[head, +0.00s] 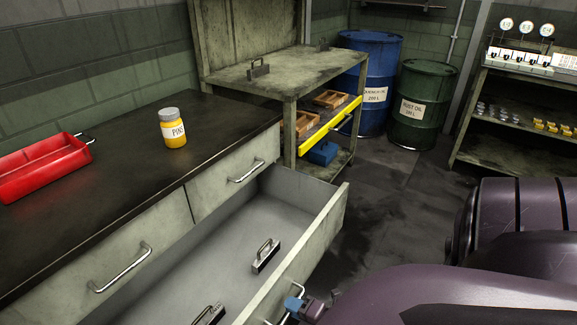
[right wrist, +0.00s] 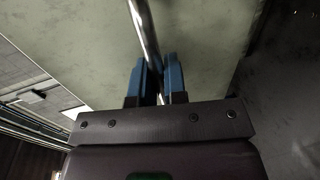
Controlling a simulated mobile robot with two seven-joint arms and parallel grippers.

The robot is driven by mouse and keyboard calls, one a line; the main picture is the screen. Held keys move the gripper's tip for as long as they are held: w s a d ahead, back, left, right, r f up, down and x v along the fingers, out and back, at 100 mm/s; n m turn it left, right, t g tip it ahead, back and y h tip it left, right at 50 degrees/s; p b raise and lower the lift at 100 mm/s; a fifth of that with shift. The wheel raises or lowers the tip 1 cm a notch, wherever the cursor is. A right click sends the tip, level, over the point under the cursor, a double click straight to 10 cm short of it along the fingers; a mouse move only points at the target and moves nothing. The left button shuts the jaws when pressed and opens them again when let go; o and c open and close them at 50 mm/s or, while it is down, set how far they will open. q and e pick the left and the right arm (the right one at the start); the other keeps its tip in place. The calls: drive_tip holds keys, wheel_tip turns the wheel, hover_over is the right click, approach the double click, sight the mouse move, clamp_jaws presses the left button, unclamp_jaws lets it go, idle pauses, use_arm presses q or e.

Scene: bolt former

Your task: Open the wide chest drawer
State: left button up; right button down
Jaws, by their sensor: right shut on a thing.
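The wide chest drawer (head: 318,232) is pulled well out from the chest, and its grey inside shows. Two dark blocks with handles lie in it, one near the middle (head: 265,256) and one at the near end (head: 209,315). My right gripper (head: 296,305) is at the drawer's front, shut on its metal bar handle (head: 278,316). In the right wrist view the blue fingers (right wrist: 159,77) stand on both sides of the handle (right wrist: 143,28). My left gripper is not in view.
Two shut upper drawers (head: 234,180) sit under the dark worktop (head: 110,185). A yellow PINS jar (head: 174,132) and a red tray (head: 45,168) stand on top. Behind are a bench (head: 300,75), a blue drum (head: 372,70) and a green drum (head: 422,110). Floor right of the drawer is clear.

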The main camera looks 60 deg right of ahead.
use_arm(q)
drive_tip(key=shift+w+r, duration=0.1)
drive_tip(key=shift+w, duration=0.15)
use_arm(e)
drive_tip(key=c, duration=1.2)
unclamp_jaws()
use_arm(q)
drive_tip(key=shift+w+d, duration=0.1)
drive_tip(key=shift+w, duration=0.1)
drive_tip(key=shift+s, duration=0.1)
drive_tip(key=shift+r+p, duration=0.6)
use_arm(e)
drive_tip(key=v, duration=1)
drive_tip(key=shift+s, duration=0.4)
